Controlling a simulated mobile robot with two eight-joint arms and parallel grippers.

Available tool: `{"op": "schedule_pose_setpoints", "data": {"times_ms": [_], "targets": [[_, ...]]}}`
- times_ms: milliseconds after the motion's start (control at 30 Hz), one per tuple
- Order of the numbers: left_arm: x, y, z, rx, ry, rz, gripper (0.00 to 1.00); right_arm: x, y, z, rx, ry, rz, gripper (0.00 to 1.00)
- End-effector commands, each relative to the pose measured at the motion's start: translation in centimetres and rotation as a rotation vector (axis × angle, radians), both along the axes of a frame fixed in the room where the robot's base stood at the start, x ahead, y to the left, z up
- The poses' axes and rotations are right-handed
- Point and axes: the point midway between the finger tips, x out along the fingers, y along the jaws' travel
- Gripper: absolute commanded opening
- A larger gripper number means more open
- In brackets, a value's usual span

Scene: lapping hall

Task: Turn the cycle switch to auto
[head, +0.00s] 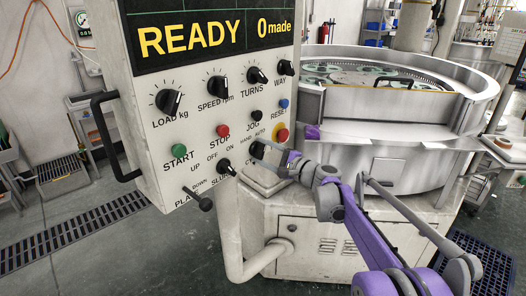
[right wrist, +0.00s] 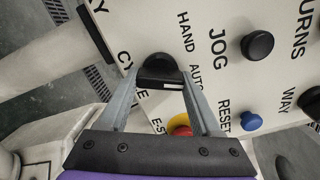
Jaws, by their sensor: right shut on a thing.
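The cycle switch (right wrist: 158,64) is a black round knob with a raised bar on the light panel, the words HAND and AUTO beside it. My right gripper (right wrist: 162,84) is shut on its bar, one finger on each side. A white mark on the bar lies towards the picture's right, near AUTO; I cannot tell exactly which word it points at. In the head view my right gripper (head: 265,152) covers much of the switch, below the JOG button. My left gripper is not in view.
The red and yellow emergency stop (head: 282,134) sits close above my right gripper, with the blue reset button (head: 283,103) higher. The slurry switch (head: 226,166) and a black lever (head: 199,198) are left of it. The round lapping machine (head: 390,160) stands behind.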

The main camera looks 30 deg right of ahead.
Motion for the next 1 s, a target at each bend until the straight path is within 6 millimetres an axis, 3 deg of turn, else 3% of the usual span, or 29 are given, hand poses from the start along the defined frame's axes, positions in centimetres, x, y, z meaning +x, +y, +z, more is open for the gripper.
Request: {"op": "schedule_pose_setpoints", "data": {"times_ms": [767, 800, 967, 1000], "targets": [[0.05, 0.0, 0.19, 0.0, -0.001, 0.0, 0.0, -0.01, 0.01, -0.06, 0.107, 0.04, 0.0, 0.09], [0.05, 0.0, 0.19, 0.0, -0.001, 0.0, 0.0, -0.01, 0.01, -0.06, 0.107, 0.04, 0.0, 0.67], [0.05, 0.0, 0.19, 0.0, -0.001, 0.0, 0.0, -0.01, 0.01, -0.05, 0.107, 0.04, 0.0, 0.95], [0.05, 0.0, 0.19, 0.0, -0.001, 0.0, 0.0, -0.01, 0.01, -0.05, 0.106, 0.04, 0.0, 0.95]]}}
